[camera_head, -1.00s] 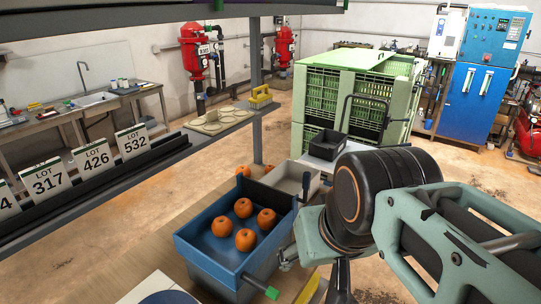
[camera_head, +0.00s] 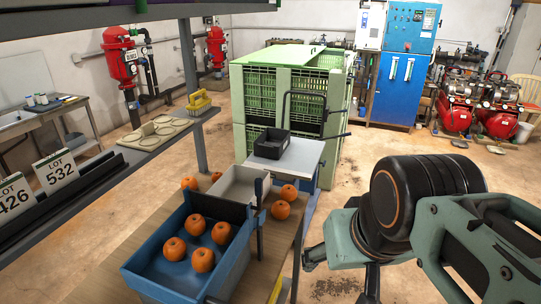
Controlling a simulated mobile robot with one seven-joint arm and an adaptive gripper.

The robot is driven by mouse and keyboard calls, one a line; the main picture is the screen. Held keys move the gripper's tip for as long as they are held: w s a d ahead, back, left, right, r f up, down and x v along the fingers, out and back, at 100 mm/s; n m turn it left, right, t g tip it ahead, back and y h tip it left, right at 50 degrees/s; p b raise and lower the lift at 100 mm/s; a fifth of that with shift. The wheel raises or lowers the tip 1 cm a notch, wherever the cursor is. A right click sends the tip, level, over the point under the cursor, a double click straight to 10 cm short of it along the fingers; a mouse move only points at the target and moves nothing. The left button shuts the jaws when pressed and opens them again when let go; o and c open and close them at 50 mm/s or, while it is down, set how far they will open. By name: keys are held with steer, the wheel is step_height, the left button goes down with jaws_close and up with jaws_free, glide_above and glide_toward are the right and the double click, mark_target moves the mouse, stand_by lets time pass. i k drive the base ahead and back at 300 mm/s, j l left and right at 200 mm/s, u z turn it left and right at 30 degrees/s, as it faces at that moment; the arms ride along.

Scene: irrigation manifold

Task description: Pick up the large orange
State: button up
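Several oranges lie inside the blue crate (camera_head: 131,271); one is the orange near its back wall (camera_head: 196,225). Outside it, two oranges lie close together on the wooden table right of the grey tray: an upper one (camera_head: 288,192) and a lower one (camera_head: 280,210). Two more show behind the crate, a left one (camera_head: 189,183) and a smaller-looking one (camera_head: 216,177), both partly hidden. I cannot tell for sure which is the large orange. My gripper (camera_head: 340,262) is at the lower right, apart from all oranges, mostly hidden by my arm; its opening cannot be made out.
A grey tray (camera_head: 236,181) stands behind the blue crate. A black bin (camera_head: 271,146) sits on a white-topped stand (camera_head: 301,155). A shelf with lot cards (camera_head: 56,170) runs along the left. A green crate stack (camera_head: 251,96) stands behind. Floor right of the table is open.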

mark_target(289, 193)
steer(key=i+l+u, duration=0.45)
steer(key=i+l, duration=0.95)
steer(key=l, duration=0.15)
steer(key=l+u, duration=0.4)
steer(key=l, duration=0.45)
steer(key=i+j+z, duration=0.3)
steer(key=i+l, duration=0.05)
